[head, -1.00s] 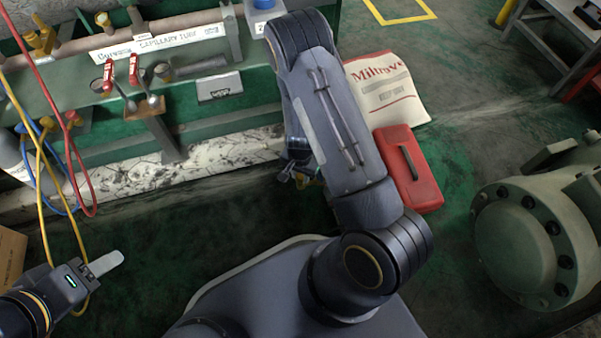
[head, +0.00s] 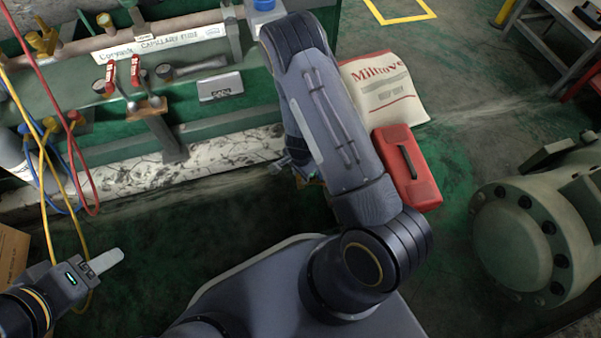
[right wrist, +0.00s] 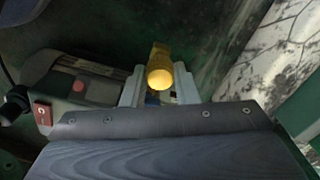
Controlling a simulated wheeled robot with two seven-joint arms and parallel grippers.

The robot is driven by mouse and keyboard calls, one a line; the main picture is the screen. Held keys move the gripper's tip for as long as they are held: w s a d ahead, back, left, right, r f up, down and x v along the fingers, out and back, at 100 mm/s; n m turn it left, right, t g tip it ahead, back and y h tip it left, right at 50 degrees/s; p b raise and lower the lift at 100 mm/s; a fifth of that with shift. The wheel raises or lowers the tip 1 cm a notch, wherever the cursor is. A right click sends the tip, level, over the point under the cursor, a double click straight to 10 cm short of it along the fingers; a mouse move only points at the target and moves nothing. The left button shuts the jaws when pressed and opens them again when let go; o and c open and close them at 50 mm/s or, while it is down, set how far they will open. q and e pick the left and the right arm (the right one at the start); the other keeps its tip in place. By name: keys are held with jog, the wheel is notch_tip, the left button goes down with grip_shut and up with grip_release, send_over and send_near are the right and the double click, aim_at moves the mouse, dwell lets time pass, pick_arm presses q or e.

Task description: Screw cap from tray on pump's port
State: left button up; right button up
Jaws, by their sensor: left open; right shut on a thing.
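My right gripper (right wrist: 160,88) is shut on a yellow cap-like piece (right wrist: 160,72), whose round end faces the camera in the right wrist view. In the head view the right gripper (head: 288,168) is mostly hidden behind my right arm, low beside the green bench, and the cap cannot be made out. My left gripper (head: 103,262) is open and empty at the lower left, over the floor. A small brown tray-like plate (head: 147,108) stands on a post at the bench. I cannot identify the pump's port in either view.
A grey device with a red button (right wrist: 80,86) lies left of the right fingers. A red case (head: 408,170) and a paper sack (head: 385,92) are right of my arm. A large flanged tank (head: 525,245) stands at the right. Hoses (head: 62,165) hang at the left.

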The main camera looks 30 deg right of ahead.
jog(key=shift+m+p, duration=0.35)
jog(key=shift+m, duration=1.35)
jog(key=shift+s+m+p, duration=0.1)
jog(key=shift+m+p, duration=0.5)
jog(key=shift+m, duration=0.5)
jog(key=o, duration=1)
jog(key=shift+f, duration=0.1)
notch_tip(320, 180, up, 8)
jog(key=p, duration=0.3)
jog(key=shift+f+p, duration=0.1)
jog(key=shift+p, duration=0.3)
